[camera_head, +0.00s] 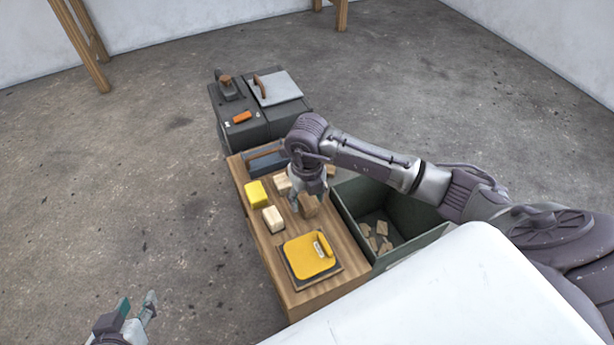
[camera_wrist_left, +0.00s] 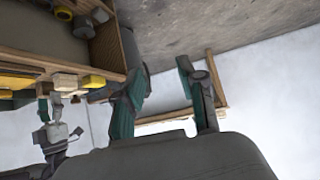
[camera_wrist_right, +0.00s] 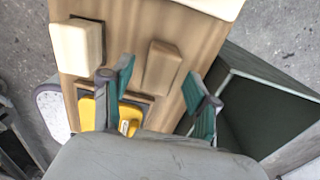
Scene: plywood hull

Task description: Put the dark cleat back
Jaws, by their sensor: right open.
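The dark cleat, a brown wooden block (camera_head: 309,207), is on the plywood bench top (camera_head: 251,216); it also shows in the right wrist view (camera_wrist_right: 162,67). My right gripper (camera_head: 301,203) points down at it, partly hiding it in the head view. In the right wrist view the open fingers (camera_wrist_right: 158,84) lie either side of the block's near end; I cannot tell whether they touch it. My left gripper (camera_head: 138,304) is open and empty, away from the bench at the lower left. Its spread fingers show in the left wrist view (camera_wrist_left: 162,78).
A pale block (camera_head: 273,219) and a yellow block (camera_head: 255,194) stand left of the cleat. A yellow tool (camera_head: 308,257) lies on a dark pad in front. A dark green bin (camera_head: 352,216) with wood scraps adjoins on the right. Dark cases (camera_head: 262,128) stand behind.

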